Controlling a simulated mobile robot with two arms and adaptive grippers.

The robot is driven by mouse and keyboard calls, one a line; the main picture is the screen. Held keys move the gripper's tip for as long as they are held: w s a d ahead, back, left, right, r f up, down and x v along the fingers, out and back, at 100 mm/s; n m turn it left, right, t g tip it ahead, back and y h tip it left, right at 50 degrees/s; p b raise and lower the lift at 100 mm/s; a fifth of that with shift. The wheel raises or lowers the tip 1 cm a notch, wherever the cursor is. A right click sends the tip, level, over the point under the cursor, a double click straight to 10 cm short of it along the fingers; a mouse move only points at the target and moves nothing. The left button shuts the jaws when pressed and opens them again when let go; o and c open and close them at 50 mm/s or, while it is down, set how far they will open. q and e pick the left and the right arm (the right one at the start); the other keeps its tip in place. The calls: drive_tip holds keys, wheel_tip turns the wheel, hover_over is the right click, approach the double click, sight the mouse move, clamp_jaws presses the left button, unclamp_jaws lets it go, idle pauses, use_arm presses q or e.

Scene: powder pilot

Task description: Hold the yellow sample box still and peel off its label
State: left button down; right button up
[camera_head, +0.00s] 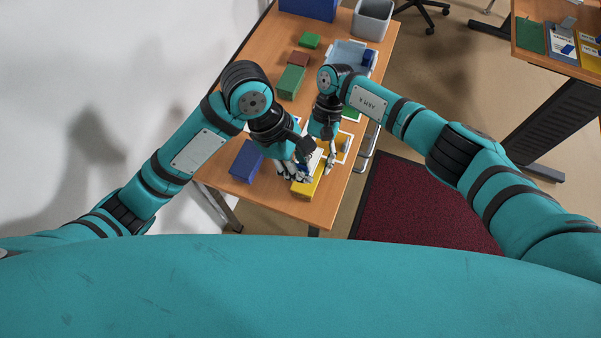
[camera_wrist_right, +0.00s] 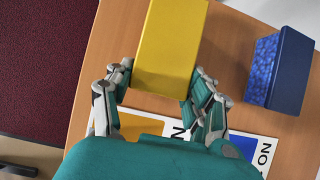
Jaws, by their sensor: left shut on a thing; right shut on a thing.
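The yellow sample box (camera_head: 305,189) lies at the near end of the wooden table. In the right wrist view the box (camera_wrist_right: 172,45) shows a plain yellow face. I cannot make out its label in either view. My left gripper (camera_head: 296,172) is at the left side of the box, with its fingers shut on it. My right gripper (camera_head: 329,160) is at the far, right part of the box. In the right wrist view my right gripper (camera_wrist_right: 160,85) has its fingers on opposite sides of the box's lower end. Its palm and fingers hide part of that end.
A blue box (camera_head: 246,161) stands left of the yellow box, with a gap between. Printed sheets (camera_wrist_right: 252,146) lie under my right gripper. Green (camera_head: 291,82) and red (camera_head: 299,59) boxes, a light blue tray (camera_head: 345,48) and a grey bin (camera_head: 373,18) stand farther back.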

sight(301, 165)
use_arm(q)
drive_tip(key=shift+r, duration=1.75)
use_arm(e)
drive_tip(key=shift+s+d+f, duration=0.15)
drive_tip(key=shift+f, duration=0.2)
use_arm(q)
drive_tip(key=shift+r, duration=0.15)
drive_tip(key=shift+r, duration=2.15)
use_arm(e)
drive_tip(key=o, duration=1.1)
use_arm(q)
drive_tip(key=shift+w, duration=0.1)
use_arm(e)
drive_tip(key=o, duration=0.5)
drive_tip(key=shift+o, duration=1.4)
drive_tip(key=shift+r, duration=0.2)
drive_tip(key=shift+w, duration=0.2)
drive_tip(key=shift+r, duration=0.1)
